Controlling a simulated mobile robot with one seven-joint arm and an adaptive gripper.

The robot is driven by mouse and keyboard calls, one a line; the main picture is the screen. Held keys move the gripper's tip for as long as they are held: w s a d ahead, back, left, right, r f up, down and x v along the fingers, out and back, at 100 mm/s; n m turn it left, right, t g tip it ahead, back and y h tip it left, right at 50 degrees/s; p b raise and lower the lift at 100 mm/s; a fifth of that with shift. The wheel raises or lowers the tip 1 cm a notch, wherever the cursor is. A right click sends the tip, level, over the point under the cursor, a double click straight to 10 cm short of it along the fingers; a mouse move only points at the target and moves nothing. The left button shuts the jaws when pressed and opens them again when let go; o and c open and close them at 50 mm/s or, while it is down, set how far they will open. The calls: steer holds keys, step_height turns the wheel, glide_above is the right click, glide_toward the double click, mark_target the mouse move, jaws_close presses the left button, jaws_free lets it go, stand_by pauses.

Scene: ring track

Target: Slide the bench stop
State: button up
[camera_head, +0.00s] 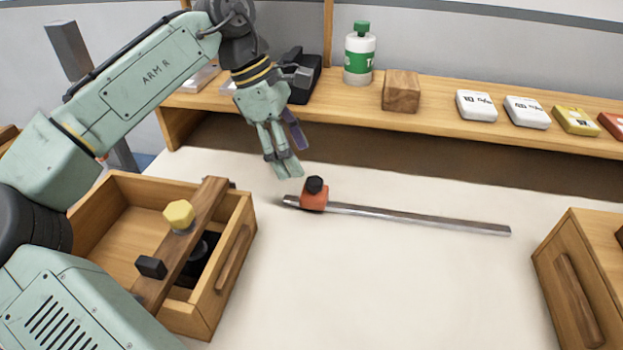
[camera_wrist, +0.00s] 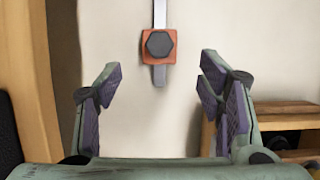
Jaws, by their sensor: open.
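The bench stop (camera_head: 313,198) is an orange block with a dark hexagonal knob (camera_head: 315,184) on top. It sits on a flat metal rail (camera_head: 430,217) near the rail's left end, on the white bench top. My gripper (camera_head: 288,158) hangs above and slightly left of the stop, apart from it, with its fingers pointing down. In the wrist view the stop (camera_wrist: 158,46) shows beyond the fingertips, between them in width. My gripper (camera_wrist: 160,95) is open there, with nothing between its purple pads.
A wooden box (camera_head: 213,310) with a crossbar, a yellow knob and a black block stands at left. Another wooden box (camera_head: 570,290) stands at right. A back shelf (camera_head: 445,115) holds a green-capped bottle (camera_head: 359,55), a wood block (camera_head: 401,92) and several small packets.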

mark_target(308, 180)
steer(key=x, duration=0.8)
steer(key=shift+d+f+p, duration=0.15)
steer(key=shift+f+p, duration=0.15)
steer(key=shift+p, duration=0.05)
steer(key=shift+c, duration=0.4)
jaws_close()
